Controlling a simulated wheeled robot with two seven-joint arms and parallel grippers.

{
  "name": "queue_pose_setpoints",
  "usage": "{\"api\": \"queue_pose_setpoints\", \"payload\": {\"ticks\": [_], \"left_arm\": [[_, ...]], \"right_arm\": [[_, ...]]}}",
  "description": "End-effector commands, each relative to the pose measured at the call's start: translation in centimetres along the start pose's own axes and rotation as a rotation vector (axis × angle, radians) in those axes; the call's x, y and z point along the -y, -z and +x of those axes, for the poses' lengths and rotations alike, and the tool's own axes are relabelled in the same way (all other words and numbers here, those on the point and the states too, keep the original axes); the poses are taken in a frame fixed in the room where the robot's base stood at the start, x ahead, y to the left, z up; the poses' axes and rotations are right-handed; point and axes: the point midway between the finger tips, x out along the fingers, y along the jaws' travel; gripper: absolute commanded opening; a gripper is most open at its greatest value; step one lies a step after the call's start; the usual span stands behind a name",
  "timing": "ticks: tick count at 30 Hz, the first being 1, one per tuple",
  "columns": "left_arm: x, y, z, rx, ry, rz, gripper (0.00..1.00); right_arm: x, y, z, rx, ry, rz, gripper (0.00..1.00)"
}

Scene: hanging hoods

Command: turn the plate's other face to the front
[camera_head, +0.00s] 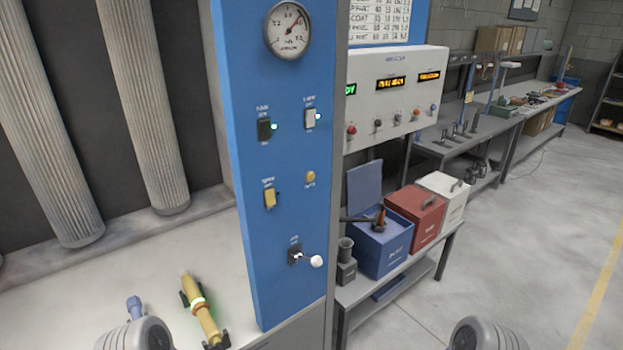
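I cannot make out which thing here is the plate; no plate with a front and a back face shows clearly. A blue panel (285,200) stands in the middle, with a round gauge (288,30) at its top, switches with green lights, yellow controls and a white-knobbed lever (315,261). Neither of my grippers is in view. Only rounded grey parts of my arms show at the bottom edge, left and right of the middle.
A yellow tube (205,318) rests in dark holders on the pale bench at left, beside a small blue item (135,307). Blue (378,251), red (417,212) and white (445,193) boxes stand on a bench (350,296) at right. The floor farther right is clear.

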Motion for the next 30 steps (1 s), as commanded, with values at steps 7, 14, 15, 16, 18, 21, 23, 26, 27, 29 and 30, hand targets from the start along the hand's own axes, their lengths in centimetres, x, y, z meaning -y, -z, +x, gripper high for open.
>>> {"api": "queue_pose_setpoints", "payload": {"ticks": [7,14,15,16,18,21,23,26,27,29,30], "left_arm": [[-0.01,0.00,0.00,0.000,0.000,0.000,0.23],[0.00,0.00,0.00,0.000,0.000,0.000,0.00],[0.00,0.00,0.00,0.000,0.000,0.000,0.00],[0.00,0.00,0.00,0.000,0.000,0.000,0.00],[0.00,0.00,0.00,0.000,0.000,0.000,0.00],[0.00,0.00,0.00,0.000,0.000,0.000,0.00],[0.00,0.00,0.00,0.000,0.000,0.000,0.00],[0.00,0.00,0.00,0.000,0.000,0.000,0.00],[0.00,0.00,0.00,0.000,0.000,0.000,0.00],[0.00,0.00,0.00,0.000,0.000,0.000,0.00],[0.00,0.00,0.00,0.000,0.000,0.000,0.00]], "right_arm": [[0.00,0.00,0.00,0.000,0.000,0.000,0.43],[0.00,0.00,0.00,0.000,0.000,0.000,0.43],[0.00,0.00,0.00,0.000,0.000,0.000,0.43],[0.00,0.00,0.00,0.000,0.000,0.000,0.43],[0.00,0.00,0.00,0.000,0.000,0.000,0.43],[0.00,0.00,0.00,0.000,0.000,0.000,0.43],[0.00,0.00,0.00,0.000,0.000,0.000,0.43],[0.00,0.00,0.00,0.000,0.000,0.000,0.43],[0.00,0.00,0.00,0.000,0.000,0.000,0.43],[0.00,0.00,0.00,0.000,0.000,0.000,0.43],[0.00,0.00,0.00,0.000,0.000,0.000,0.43]]}}
